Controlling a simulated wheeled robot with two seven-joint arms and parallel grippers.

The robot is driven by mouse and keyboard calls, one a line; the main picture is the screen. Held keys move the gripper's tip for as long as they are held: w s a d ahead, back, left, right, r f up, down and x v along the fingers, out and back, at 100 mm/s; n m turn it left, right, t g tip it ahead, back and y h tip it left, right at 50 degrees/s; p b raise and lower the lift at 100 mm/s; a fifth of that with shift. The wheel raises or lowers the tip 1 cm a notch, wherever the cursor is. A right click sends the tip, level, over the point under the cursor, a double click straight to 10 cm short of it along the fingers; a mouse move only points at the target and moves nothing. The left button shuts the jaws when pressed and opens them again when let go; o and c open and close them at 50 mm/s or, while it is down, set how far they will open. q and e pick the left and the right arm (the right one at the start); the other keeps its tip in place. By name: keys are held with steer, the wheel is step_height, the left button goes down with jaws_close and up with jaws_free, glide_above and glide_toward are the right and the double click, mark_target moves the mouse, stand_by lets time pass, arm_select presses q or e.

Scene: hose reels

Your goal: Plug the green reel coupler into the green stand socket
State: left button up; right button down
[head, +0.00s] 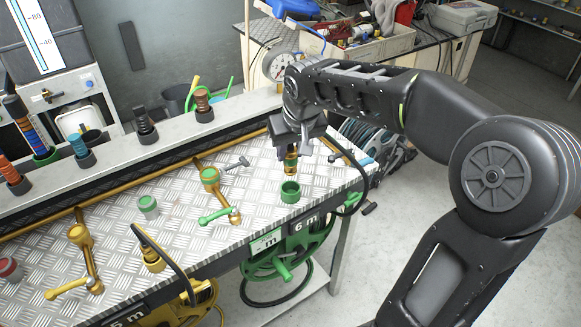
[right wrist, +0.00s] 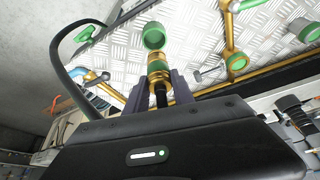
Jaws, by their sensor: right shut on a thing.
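My right gripper (head: 306,147) is shut on the green reel coupler (head: 291,163), a brass piece with a green band, held above the bench near its right end. The coupler also shows between the fingers in the right wrist view (right wrist: 157,68). An empty-looking green cup (head: 290,191) stands on the bench just below the coupler; whether they touch is unclear. The green-ringed stand socket (head: 210,176) tops a brass pipe to the left, apart from the coupler; it also shows in the right wrist view (right wrist: 237,62). My left gripper is not in view.
A green valve handle (head: 215,216) lies in front of the stand socket. A green cap (head: 148,203) and a yellow coupler (head: 152,258) are further left. The green reel (head: 285,262) hangs under the front edge. A black hose (right wrist: 65,62) loops beside the gripper.

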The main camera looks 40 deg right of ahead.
steer(key=shift+r, duration=0.9)
